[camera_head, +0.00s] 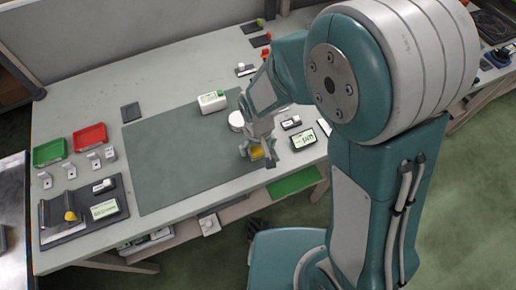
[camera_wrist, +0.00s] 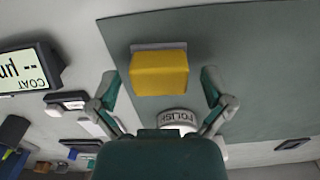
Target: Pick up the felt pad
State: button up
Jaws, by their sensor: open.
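A yellow block (camera_wrist: 159,73) with a light grey layer along one edge is in the wrist view, on the dark green mat (camera_wrist: 255,50); I take it to be the felt pad. In the head view its yellow side (camera_head: 257,152) shows near the mat's right front corner, partly hidden by my gripper. My gripper (camera_wrist: 160,88) is open, its two fingers apart with the block ahead of and between their tips. I see no contact, and the remaining gap is unclear.
A white tin marked POLISH (camera_wrist: 176,117) stands close to my gripper. A display marked COAT (camera_wrist: 24,70) is beside the mat. Green (camera_head: 50,152) and red (camera_head: 90,137) trays are at left. The mat's middle is clear.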

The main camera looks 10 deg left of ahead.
aim_at(257, 147)
jog(key=shift+c, duration=0.3)
jog(key=c, duration=1.1)
jog(key=shift+c, duration=0.2)
notch_tip(257, 147, up, 3)
jog(key=shift+a, duration=0.1)
jog(key=s+r, duration=1)
jog(key=s, duration=0.4)
jog(key=shift+d, duration=0.3)
